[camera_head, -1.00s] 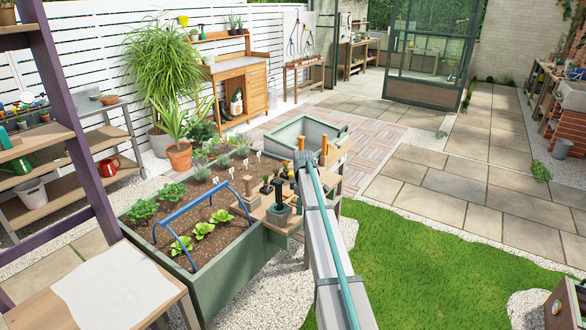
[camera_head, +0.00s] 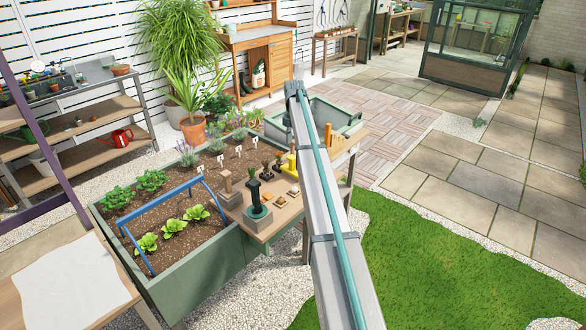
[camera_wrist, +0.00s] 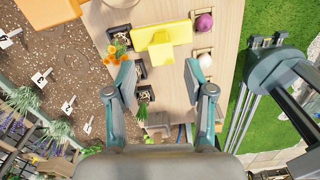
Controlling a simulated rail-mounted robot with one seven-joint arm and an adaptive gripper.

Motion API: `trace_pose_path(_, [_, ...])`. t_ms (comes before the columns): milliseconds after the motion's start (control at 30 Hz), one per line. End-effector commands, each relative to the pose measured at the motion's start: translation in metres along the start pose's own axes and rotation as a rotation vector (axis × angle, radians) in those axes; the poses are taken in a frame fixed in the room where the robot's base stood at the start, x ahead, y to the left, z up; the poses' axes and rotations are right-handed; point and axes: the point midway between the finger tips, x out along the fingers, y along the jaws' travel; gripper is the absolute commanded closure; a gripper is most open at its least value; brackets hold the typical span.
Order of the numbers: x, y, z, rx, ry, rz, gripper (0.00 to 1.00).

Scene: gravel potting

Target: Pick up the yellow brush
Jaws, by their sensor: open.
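The yellow brush (camera_wrist: 162,36) lies on the wooden bench top (camera_wrist: 222,60) in the wrist view, with a wide flat part and a shorter block towards me. In the head view a yellow shape (camera_head: 289,163), apparently the same brush, shows beside my arm, which partly covers that area. My gripper (camera_wrist: 159,72) is open and empty above the bench. Its two fingers point at the brush, one on each side of the block, with the brush just beyond the fingertips. In the head view the fingers are hidden behind my arm.
A small pot of orange flowers (camera_wrist: 114,52) stands left of the brush. A purple ball (camera_wrist: 203,22) and a white ball (camera_wrist: 205,62) sit in small holders at the right. A soil planter (camera_head: 190,270) with white labels adjoins the bench. Grass (camera_head: 430,270) lies right.

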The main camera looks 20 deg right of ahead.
Motion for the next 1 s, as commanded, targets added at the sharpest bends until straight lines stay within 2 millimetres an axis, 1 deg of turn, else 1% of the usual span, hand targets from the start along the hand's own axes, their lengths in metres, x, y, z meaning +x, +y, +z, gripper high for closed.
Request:
trace_pose_path(133, [0.0, -0.002, -0.002, -0.096, 0.006, -0.008, 0.47])
trace_pose_path(233, [0.001, -0.003, -0.002, -0.134, 0.007, -0.01, 0.47])
trace_pose_path(333, [0.007, -0.003, -0.002, -0.149, 0.008, -0.01, 0.47])
trace_pose_path(633, [0.047, -0.003, -0.003, -0.147, 0.007, -0.01, 0.47])
trace_pose_path(700, [0.053, -0.003, -0.003, -0.147, 0.007, -0.01, 0.47])
trace_pose_path(867, [0.061, -0.002, -0.004, -0.146, 0.007, -0.009, 0.47])
trace_pose_path(1000, [0.076, -0.001, -0.007, -0.146, 0.008, -0.011, 0.47])
